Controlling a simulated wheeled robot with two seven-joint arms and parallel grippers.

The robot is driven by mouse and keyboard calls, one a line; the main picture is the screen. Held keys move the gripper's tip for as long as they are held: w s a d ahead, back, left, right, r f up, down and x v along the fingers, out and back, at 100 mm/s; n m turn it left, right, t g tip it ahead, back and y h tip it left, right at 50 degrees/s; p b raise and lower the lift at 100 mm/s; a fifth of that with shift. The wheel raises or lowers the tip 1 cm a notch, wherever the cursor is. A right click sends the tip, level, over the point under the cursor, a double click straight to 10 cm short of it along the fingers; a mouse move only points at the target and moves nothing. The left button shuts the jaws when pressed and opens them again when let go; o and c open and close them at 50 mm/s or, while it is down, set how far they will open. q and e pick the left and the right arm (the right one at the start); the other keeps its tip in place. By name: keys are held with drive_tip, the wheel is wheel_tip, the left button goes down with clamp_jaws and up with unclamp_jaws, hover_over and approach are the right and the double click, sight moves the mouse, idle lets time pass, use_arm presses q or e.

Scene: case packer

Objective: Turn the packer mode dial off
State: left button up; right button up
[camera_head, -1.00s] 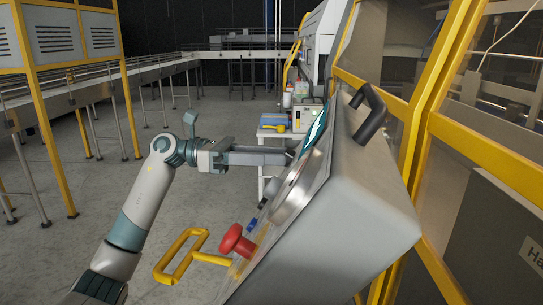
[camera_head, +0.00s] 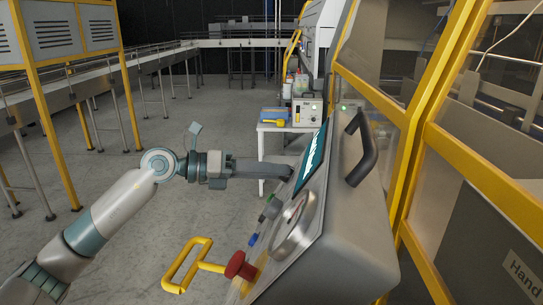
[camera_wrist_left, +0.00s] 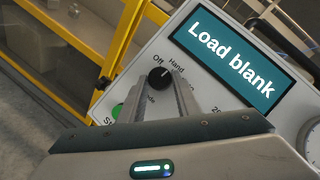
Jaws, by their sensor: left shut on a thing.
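The mode dial (camera_wrist_left: 160,78) is a small black knob on the sloped panel, with "Off" and "Hand" printed above it in the left wrist view. A pale mark on its face points up and slightly right; which label it meets is hard to tell. My left gripper (camera_wrist_left: 159,84) has its two fingers around the dial and is shut on it. In the head view the left gripper (camera_head: 288,172) reaches from the left to the panel's face, and the dial is hidden there. My right gripper is not in view.
The grey console (camera_head: 350,215) carries a teal screen (camera_wrist_left: 232,52) reading "Load blank", a round gauge (camera_head: 295,228), a red mushroom button (camera_head: 240,266) and a black handle (camera_head: 364,150). A yellow handle (camera_head: 187,265) juts out at lower left. A yellow-framed guard (camera_head: 425,130) stands right.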

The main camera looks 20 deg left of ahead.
use_arm(q)
drive_tip(key=n+y+p, duration=0.1)
drive_tip(key=n+p, duration=0.2)
drive_tip(key=p, duration=0.1)
drive_tip(key=r+n+y+p, duration=0.1)
drive_tip(key=n+y+p, duration=0.1)
drive_tip(key=p, duration=0.1)
drive_tip(key=shift+s+d+r+n+p, duration=0.1)
drive_tip(key=shift+d+r+n+p, duration=0.1)
drive_tip(key=shift+n+p, duration=0.2)
drive_tip(key=shift+n, duration=0.4)
drive_tip(key=shift+n+y+p, duration=0.35)
drive_tip(key=shift+n+y, duration=0.35)
drive_tip(key=shift+n, duration=0.2)
drive_tip(key=shift+d+n+g+y, duration=0.15)
drive_tip(key=shift+n+g+y, duration=0.25)
drive_tip(key=shift+n, duration=1)
drive_tip(key=shift+y, duration=0.3)
drive_tip(key=o, duration=1)
drive_tip(key=shift+f, duration=0.1)
